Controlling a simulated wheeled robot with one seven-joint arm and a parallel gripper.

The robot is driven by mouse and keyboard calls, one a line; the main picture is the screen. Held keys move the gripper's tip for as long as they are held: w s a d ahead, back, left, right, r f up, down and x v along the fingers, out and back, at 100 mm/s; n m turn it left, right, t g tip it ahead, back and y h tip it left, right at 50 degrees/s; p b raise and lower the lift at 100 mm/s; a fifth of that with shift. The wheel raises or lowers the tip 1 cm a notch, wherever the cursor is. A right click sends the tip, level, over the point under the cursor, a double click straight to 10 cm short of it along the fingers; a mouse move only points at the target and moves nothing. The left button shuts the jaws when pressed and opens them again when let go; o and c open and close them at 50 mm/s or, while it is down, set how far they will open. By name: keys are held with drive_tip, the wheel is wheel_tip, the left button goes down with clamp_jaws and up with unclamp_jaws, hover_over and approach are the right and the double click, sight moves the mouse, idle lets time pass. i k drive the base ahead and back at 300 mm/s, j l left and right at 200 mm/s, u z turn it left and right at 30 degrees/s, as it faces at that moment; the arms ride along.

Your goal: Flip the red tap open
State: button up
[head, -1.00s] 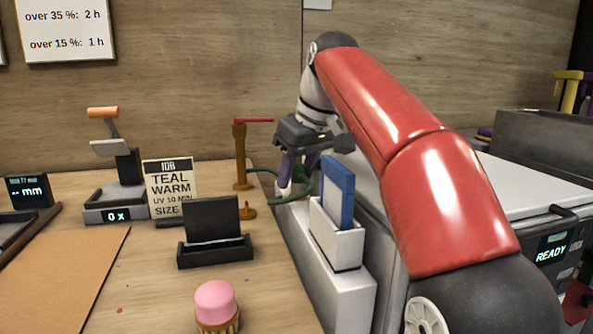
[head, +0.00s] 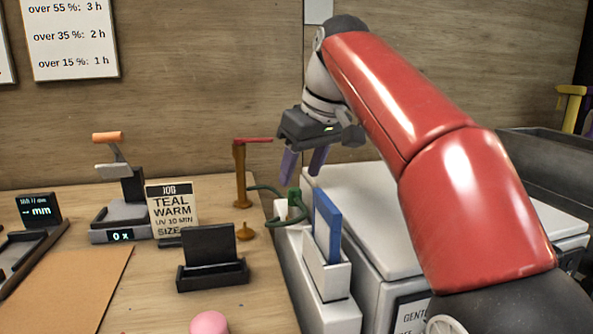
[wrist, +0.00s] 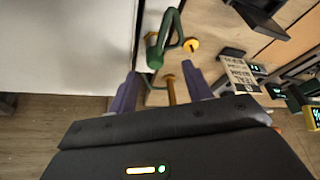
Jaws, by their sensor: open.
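The tap is a brass post (head: 241,178) on the wooden bench with a red lever (head: 253,140) on top, lying about level and pointing right. My gripper (head: 303,163) is open and empty, right of the lever, above the white box. Its purple fingers point down. In the wrist view the brass post (wrist: 170,90) shows between the fingertips of my gripper (wrist: 160,88), but I cannot tell how deep it lies; the red lever cannot be made out there.
A green nozzle with a hose (head: 295,206) stands below my gripper, and it also shows in the wrist view (wrist: 155,52). A blue card (head: 327,225) stands in a white holder nearby. A small brass knob (head: 244,232) and a black stand (head: 212,268) are on the bench.

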sight(238, 141)
drive_tip(key=k+j, duration=0.8)
